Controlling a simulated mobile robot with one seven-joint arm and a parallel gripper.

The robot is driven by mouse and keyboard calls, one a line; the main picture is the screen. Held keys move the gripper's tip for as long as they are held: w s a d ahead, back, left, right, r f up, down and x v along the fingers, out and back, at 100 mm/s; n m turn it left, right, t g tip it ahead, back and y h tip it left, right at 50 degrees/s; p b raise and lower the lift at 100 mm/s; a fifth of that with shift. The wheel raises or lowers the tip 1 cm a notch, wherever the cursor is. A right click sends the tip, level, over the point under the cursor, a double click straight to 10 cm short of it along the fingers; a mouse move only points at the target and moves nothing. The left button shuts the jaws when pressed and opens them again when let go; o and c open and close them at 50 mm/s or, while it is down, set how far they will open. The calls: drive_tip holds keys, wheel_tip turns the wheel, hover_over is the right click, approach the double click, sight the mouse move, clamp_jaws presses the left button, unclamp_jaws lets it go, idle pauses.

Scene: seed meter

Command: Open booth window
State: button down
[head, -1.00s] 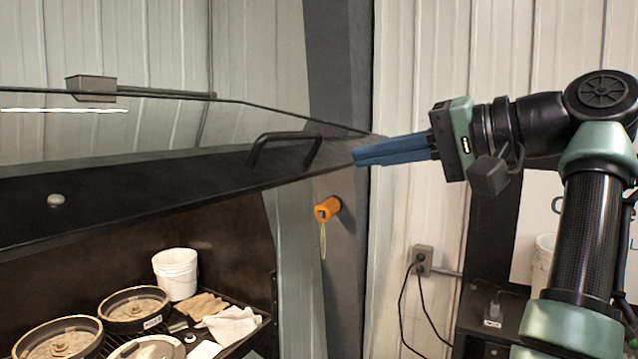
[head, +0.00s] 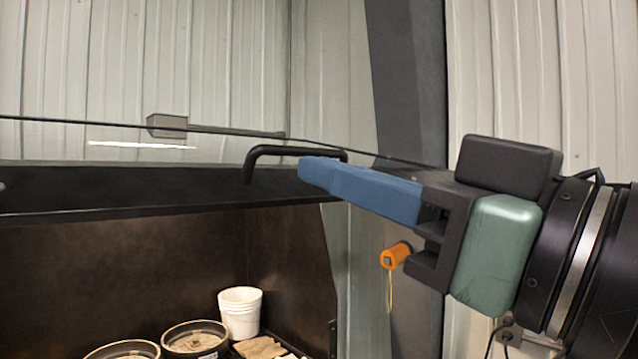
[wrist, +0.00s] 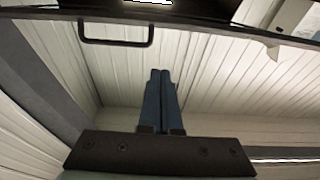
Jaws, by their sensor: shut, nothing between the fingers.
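The booth window is a tilted clear pane with a wide black lower frame (head: 130,190), raised above the booth's dark interior. A black bar handle (head: 265,151) stands on the frame near its right end. My gripper (head: 303,169) has blue fingers, shut and empty; in the head view they overlap the right part of the handle. In the wrist view my gripper (wrist: 160,75) points toward the frame, with the handle (wrist: 116,43) ahead and to the left of the fingertips. A gap shows between them there. I cannot tell whether they touch.
An orange device (head: 396,256) hangs on the dark post (head: 408,80) behind my gripper. Ribbed white walls stand behind.

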sight(259, 196)
drive_tip(key=shift+w+a+f, duration=0.25)
drive_tip(key=shift+w+a, duration=0.7)
drive_tip(key=shift+w, duration=0.4)
drive_tip(key=shift+w+a+f, duration=0.3)
drive_tip(key=shift+w+a, duration=0.7)
drive_tip(key=shift+w, duration=0.3)
drive_tip(key=shift+w+a+f, duration=0.25)
drive_tip(key=shift+w+a, duration=0.7)
drive_tip(key=shift+w, duration=0.4)
wheel_tip(259, 196, down, 8)
drive_tip(key=w+a+b, duration=0.1)
drive_tip(key=b, duration=0.5)
drive_tip(key=shift+w+a, duration=0.2)
drive_tip(key=shift+w, duration=0.15)
drive_tip(key=shift+r, duration=0.15)
